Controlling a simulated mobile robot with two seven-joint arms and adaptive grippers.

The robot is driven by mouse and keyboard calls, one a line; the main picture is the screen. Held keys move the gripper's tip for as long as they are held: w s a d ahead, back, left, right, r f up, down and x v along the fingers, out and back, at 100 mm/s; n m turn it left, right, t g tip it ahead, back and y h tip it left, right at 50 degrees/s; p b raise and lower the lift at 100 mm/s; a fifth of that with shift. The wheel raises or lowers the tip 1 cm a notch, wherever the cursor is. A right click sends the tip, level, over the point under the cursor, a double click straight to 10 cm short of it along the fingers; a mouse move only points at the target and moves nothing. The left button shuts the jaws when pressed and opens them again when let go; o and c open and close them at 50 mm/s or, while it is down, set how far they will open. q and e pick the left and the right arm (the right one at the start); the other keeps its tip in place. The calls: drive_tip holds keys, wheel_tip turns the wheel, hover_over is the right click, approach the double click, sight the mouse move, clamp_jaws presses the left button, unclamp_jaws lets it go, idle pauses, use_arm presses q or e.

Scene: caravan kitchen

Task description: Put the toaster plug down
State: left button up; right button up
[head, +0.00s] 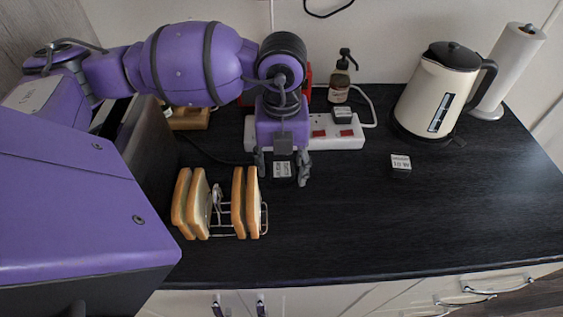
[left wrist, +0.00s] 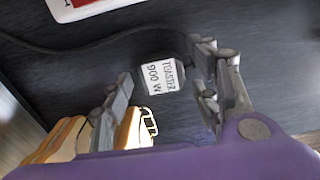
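The toaster plug (head: 282,170), a dark block with a white label, appears to rest on the black countertop (head: 330,230) in front of the power strip. In the left wrist view the plug (left wrist: 161,77) shows its label reading "TOASTER 900 W". My left gripper (head: 282,172) is open and points down over it. Its fingers (left wrist: 164,98) stand on either side of the plug, with a visible gap at each side. A dark cord runs left from the plug. The toaster (head: 150,145) is partly hidden behind my left arm. My right gripper is not in view.
A white power strip (head: 350,138) with red switches holds another plug (head: 342,115). A labelled dark plug (head: 401,166) lies to the right. A toast rack (head: 222,232) with bread is front left. A kettle (head: 437,95), paper roll (head: 510,70) and bottle (head: 340,85) stand behind.

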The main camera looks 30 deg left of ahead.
sight(282, 169)
use_arm(q)
drive_tip(key=shift+r, duration=0.1)
wheel_tip(282, 169, up, 12)
drive_tip(key=shift+r, duration=0.15)
idle(0.5)
idle(0.4)
